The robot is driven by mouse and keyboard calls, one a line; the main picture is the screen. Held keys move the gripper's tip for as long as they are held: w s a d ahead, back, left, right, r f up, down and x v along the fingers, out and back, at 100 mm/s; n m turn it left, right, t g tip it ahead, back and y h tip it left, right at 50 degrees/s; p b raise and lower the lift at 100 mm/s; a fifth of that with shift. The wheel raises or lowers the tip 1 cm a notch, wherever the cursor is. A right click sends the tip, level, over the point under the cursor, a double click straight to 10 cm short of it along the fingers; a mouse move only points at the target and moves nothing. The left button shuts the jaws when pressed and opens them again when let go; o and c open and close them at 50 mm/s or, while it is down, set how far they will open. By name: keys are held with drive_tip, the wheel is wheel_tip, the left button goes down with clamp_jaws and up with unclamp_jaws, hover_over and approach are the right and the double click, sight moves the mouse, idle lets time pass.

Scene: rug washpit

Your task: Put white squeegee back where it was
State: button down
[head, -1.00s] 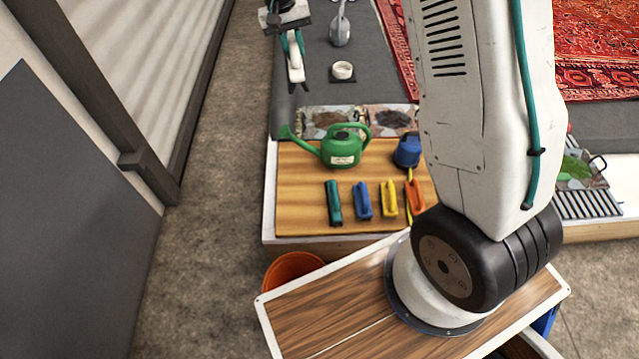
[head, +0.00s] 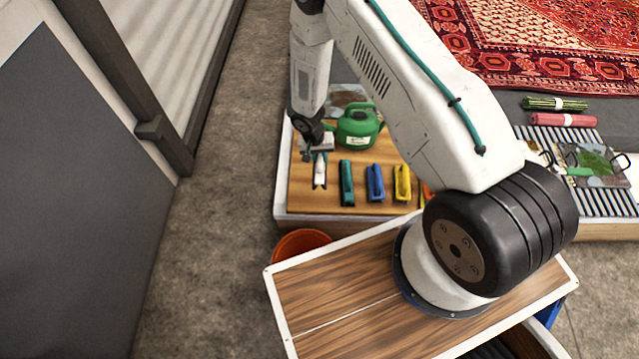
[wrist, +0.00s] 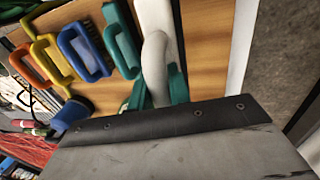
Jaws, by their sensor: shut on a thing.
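The white squeegee (head: 320,172) is at the left end of a row of coloured handled tools on the wooden board (head: 300,196). My gripper (head: 317,153) is above its far end and shut on it. In the wrist view, the pale squeegee handle (wrist: 154,62) runs between my gripper's teal fingers (wrist: 160,88). It lies beside the teal tool (wrist: 121,40). I cannot tell whether the squeegee touches the board.
Teal (head: 346,183), blue (head: 375,183) and yellow (head: 402,183) tools stand to the right. The green watering can (head: 358,127) is close behind my gripper. An orange bucket (head: 301,243) sits in front of the board.

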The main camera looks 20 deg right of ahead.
drive_tip(key=f, duration=0.5)
drive_tip(key=shift+s+a+f, duration=0.1)
drive_tip(key=shift+s+f, duration=0.2)
drive_tip(key=shift+f, duration=2.55)
drive_tip(key=c, duration=1.3)
unclamp_jaws()
drive_tip(key=shift+f, duration=0.15)
